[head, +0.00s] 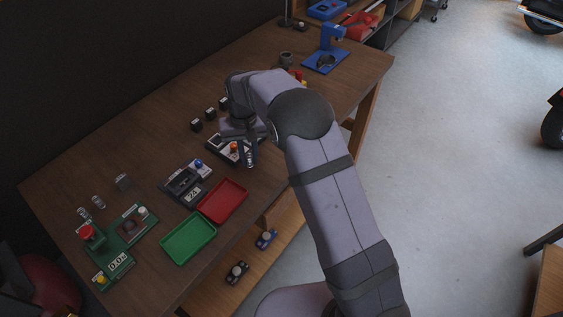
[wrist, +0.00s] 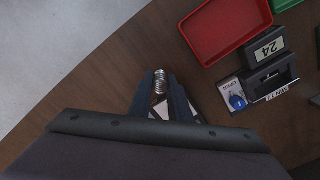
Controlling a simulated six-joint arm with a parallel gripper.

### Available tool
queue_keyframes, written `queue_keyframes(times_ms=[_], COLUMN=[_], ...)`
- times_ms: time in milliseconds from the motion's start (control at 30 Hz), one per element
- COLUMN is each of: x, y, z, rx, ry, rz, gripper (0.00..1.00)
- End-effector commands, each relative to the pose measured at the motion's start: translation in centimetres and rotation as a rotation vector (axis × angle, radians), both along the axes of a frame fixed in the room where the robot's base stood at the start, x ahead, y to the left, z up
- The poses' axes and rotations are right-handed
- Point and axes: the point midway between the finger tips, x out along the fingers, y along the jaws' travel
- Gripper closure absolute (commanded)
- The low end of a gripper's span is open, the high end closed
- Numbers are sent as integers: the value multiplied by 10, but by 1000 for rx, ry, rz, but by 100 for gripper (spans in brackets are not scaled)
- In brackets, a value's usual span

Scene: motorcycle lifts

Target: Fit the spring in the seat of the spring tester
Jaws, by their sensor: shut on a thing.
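My gripper (wrist: 161,100) is shut on a small silver coil spring (wrist: 160,80), which shows between the fingertips in the wrist view. In the head view my gripper (head: 249,155) is over the front part of the bench, right of the red tray. The green device (head: 120,248) at the bench's left end has a red knob and a display reading about 0.0; it appears to be the spring tester. Its seat is too small to make out. The tester is outside the wrist view, and the gripper is well to its right.
A green tray (head: 188,238) and a red tray (head: 222,202) lie between tester and gripper. A dark unit (head: 185,186) with a "24" display stands behind the red tray. Small metal parts (head: 98,202) stand behind the tester. Black blocks (head: 210,114) stand farther back.

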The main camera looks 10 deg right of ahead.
Motion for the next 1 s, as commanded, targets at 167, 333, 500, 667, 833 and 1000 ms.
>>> queue_keyframes(times_ms=[167,333,500,667,833,1000], x=[4,-5,-27,-58,-84,-95], y=[78,141,200,254,286,297], z=[14,22,28,34,37,37], rx=[0,0,-1,0,0,1], ry=[1,0,0,0,-1,-2], rz=[9,9,12,15,14,13], gripper=[100,100,100,100,100,100])
